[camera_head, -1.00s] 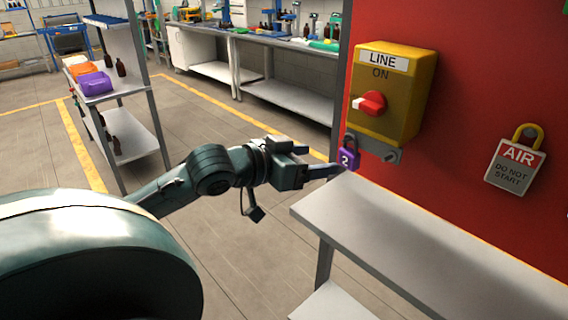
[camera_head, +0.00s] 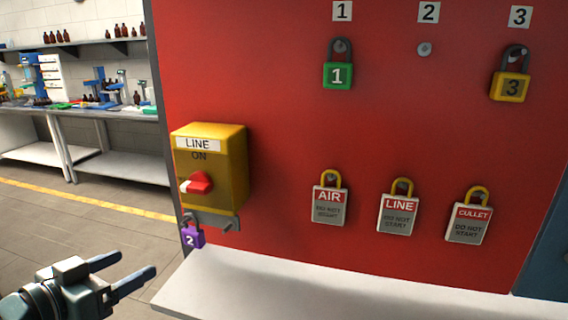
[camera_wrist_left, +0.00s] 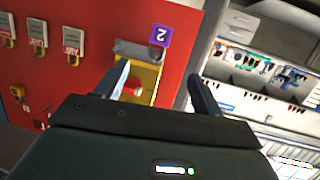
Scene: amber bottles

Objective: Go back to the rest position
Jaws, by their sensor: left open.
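My left gripper (camera_head: 134,279) is at the lower left of the head view, open and empty, apart from the red panel. In the left wrist view its two fingers (camera_wrist_left: 160,90) are spread with nothing between them held. The purple padlock 2 (camera_head: 192,237) hangs at the hasp under the yellow LINE switch box (camera_head: 222,165), whose red knob (camera_head: 198,183) sits below the word ON. The padlock also shows in the left wrist view (camera_wrist_left: 160,36), beyond the fingertips and not touching them. My right gripper is not in view.
The red panel (camera_head: 280,130) carries a green padlock 1 (camera_head: 338,76), a yellow padlock 3 (camera_head: 509,87), an empty peg (camera_head: 424,49) and tags AIR (camera_head: 330,205), LINE (camera_head: 398,214) and CULLET (camera_head: 468,222). A pale shelf (camera_head: 330,290) juts out below. Open floor (camera_head: 60,220) lies to the left.

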